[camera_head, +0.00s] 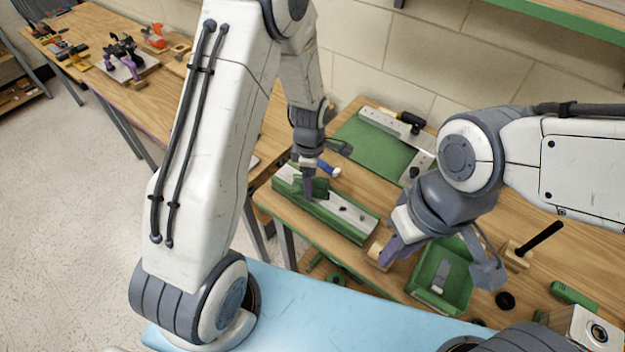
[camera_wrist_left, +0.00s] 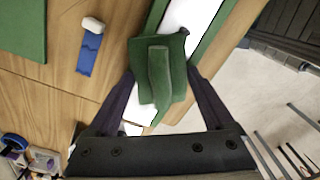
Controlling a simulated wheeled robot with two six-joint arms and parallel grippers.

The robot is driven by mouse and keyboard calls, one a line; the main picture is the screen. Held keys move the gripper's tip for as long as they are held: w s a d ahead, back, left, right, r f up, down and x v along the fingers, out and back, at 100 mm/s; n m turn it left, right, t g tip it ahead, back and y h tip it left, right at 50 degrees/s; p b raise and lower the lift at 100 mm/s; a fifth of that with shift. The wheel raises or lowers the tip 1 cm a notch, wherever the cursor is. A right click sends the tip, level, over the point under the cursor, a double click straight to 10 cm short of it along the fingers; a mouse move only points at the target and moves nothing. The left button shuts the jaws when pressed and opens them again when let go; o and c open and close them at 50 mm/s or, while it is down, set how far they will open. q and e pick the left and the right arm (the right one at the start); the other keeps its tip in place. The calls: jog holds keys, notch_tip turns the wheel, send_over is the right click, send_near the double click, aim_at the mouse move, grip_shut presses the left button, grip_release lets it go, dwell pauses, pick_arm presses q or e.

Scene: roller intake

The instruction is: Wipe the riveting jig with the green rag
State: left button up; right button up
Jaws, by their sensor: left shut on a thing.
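The green rag (camera_head: 318,187) is pinched in my left gripper (camera_head: 309,192), and it also shows between the fingers in the left wrist view (camera_wrist_left: 158,75). The riveting jig appears to be the long green block with a pale metal top (camera_head: 350,220); its pale strip shows in the left wrist view (camera_wrist_left: 192,14). The rag is over the jig's left part and covers some of the strip; I cannot tell if it presses on it. My right gripper (camera_head: 386,256) points down beside a small wooden piece (camera_head: 376,255); whether its jaws are shut is unclear.
A blue-and-white item (camera_head: 327,169) lies behind the jig. A green mat (camera_head: 375,145) with a metal bar lies at the back. A green tray (camera_head: 462,268) stands at the right, near a wooden block with a black rod (camera_head: 540,238). Another bench with tools (camera_head: 120,60) is far left.

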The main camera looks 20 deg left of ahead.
aim_at(301, 174)
pick_arm(q)
jog(key=shift+w+a+f, duration=0.1)
jog(key=shift+w+a, duration=0.05)
jog(key=shift+a, duration=0.35)
jog(key=shift+w+a, duration=0.15)
jog(key=shift+a, duration=0.35)
jog(key=shift+w+a, duration=0.2)
jog(key=shift+a, duration=0.35)
jog(key=shift+d, duration=0.1)
jog(key=shift+s+d+f, duration=0.1)
jog(key=shift+s+d, duration=0.2)
jog(key=shift+d, duration=0.4)
jog(key=shift+s+d, duration=0.25)
jog(key=shift+d, duration=0.4)
